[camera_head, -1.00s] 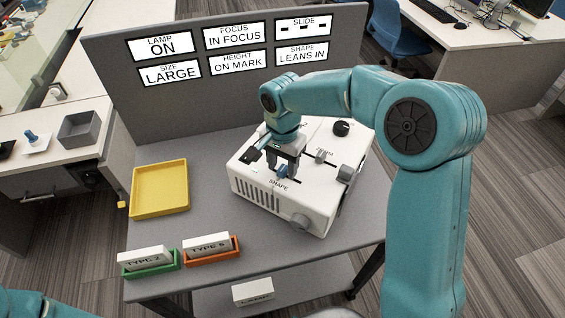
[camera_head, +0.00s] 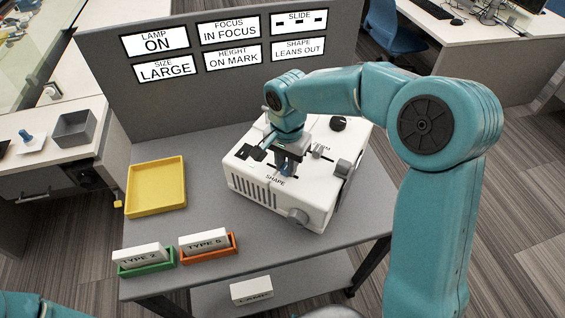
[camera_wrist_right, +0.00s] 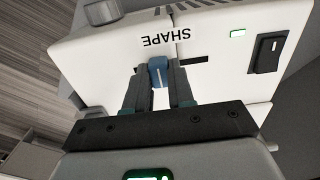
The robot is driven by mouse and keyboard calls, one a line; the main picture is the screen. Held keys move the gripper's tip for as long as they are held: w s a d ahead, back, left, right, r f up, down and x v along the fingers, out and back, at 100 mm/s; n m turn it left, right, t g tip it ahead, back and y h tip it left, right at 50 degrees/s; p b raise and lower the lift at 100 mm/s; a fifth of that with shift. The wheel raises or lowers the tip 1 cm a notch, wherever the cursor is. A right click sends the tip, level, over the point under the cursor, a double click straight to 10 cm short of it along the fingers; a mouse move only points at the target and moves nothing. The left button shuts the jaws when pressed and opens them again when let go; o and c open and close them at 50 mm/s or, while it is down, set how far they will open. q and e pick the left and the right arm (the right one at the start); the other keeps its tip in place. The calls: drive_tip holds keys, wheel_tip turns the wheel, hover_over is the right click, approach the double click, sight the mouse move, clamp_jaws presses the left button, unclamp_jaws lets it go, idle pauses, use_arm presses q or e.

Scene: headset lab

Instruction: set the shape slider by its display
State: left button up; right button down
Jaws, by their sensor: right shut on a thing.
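The blue shape slider (camera_wrist_right: 158,72) sits in its slot near the SHAPE label on the white machine (camera_head: 255,190). My right gripper (camera_head: 285,170) reaches down from above and is shut on the slider knob; its two dark fingers also show in the right wrist view (camera_wrist_right: 156,90). In the head view the knob is mostly hidden by the fingers. The shape display (camera_head: 299,48) on the grey panel reads LEANS OUT. A bit of my left arm shows at the lower left, but its gripper is out of view.
Other displays on the panel (camera_head: 110,90) read LAMP ON, SIZE LARGE, FOCUS IN FOCUS, HEIGHT ON MARK. The machine has a black knob (camera_head: 338,123) and a grey side knob (camera_head: 297,216). A yellow tray (camera_head: 155,210) and boxes in green (camera_head: 148,268) and orange (camera_head: 208,254) holders stand left.

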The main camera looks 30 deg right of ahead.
sight(286, 166)
drive_tip(key=c, duration=1)
unclamp_jaws()
drive_tip(key=shift+w, duration=0.1)
drive_tip(key=shift+o, duration=0.2)
wheel_tip(286, 166, up, 16)
drive_tip(key=shift+r, duration=0.25)
drive_tip(key=shift+s, duration=0.2)
